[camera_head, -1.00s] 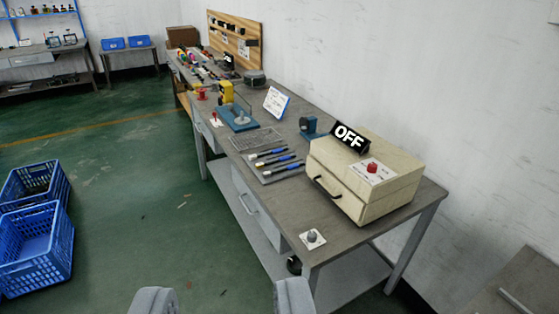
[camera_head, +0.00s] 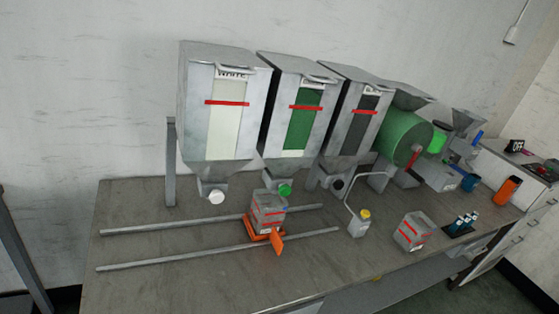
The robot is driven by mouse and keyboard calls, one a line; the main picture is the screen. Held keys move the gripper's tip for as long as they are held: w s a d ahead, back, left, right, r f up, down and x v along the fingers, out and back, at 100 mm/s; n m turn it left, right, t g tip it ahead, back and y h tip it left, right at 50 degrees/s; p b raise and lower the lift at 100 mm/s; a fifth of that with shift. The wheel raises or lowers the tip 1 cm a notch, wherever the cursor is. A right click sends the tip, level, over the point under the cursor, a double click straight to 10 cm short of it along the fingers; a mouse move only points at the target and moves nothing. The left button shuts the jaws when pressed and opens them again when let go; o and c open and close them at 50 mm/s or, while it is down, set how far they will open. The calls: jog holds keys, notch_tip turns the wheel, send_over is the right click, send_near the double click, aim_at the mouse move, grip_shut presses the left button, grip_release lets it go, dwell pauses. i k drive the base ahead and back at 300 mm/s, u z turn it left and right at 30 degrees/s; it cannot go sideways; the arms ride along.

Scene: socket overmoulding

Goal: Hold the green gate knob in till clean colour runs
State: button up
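The green gate knob (camera_head: 285,190) is small and round, at the foot of the middle hopper (camera_head: 268,97). That hopper has a window showing green (camera_head: 302,118) above a pale strip, crossed by a red band. A grey box with red bands (camera_head: 268,208) sits on an orange carriage (camera_head: 263,233) just below and left of the green knob, partly close under its outlet. No colour is seen running. My gripper is not in view, and nothing touches the knob.
The white hopper (camera_head: 194,110) with a white knob (camera_head: 216,197) stands left; a dark-windowed hopper (camera_head: 352,130) with a black knob (camera_head: 338,185) stands right. Two rails (camera_head: 165,227) run along the bench.

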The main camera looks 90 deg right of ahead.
aim_at(284, 190)
jog(key=z, duration=2.15)
jog(key=k, duration=0.9)
jog(key=i, duration=0.9)
jog(key=u, duration=0.05)
